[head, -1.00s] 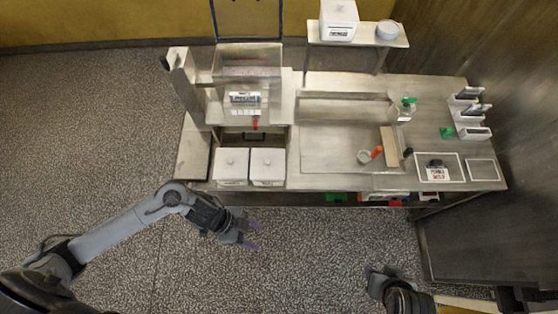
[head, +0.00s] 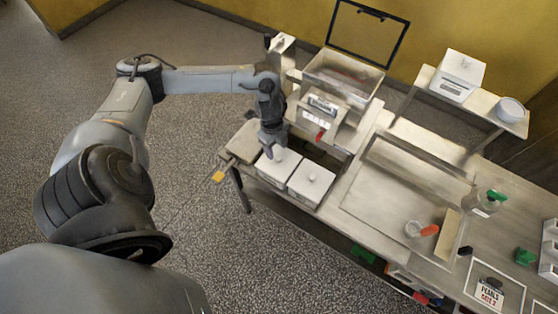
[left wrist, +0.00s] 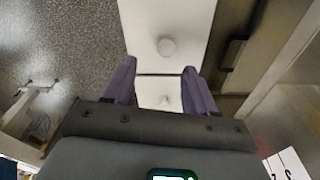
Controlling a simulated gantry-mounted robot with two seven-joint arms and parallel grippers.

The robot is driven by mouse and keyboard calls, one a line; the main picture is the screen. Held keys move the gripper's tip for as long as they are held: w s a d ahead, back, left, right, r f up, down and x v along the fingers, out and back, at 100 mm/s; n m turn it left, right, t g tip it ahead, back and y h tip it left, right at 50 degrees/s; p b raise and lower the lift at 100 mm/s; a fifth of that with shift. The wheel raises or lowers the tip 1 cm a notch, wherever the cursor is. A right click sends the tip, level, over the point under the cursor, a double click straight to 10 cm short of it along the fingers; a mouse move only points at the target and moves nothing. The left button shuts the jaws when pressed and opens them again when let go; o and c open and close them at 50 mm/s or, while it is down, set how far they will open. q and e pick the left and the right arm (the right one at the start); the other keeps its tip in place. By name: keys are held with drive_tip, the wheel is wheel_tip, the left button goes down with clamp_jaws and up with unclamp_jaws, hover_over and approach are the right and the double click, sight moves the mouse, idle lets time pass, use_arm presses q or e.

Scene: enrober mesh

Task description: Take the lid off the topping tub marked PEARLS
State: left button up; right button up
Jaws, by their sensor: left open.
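Two white square tubs with knobbed lids stand side by side at the table's left front: a left tub (head: 276,169) and a right tub (head: 312,184). Both lids are on. I cannot read a PEARLS label on either. My left gripper (head: 272,152) points down over the left tub's lid, partly hiding it. In the left wrist view, the open purple fingers (left wrist: 159,68) stand either side of one lid knob (left wrist: 167,101), and another lid with its knob (left wrist: 166,47) lies beyond. I cannot tell whether the fingers touch. My right gripper is out of view.
A card reading PEARLS (head: 489,293) lies in a framed area at the lower right. A machine with a clear hopper (head: 343,75) stands close behind the tubs. A raised shelf (head: 480,98) holds a white box (head: 463,70) and a round bowl (head: 509,109).

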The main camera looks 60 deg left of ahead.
sight(278, 157)
use_arm(q)
drive_tip(key=shift+w+f+p, duration=0.2)
drive_tip(key=shift+f, duration=1.4)
drive_tip(key=shift+w+f+p, duration=0.15)
drive_tip(key=shift+f+p, duration=0.05)
drive_tip(key=shift+f, duration=1.35)
clamp_jaws()
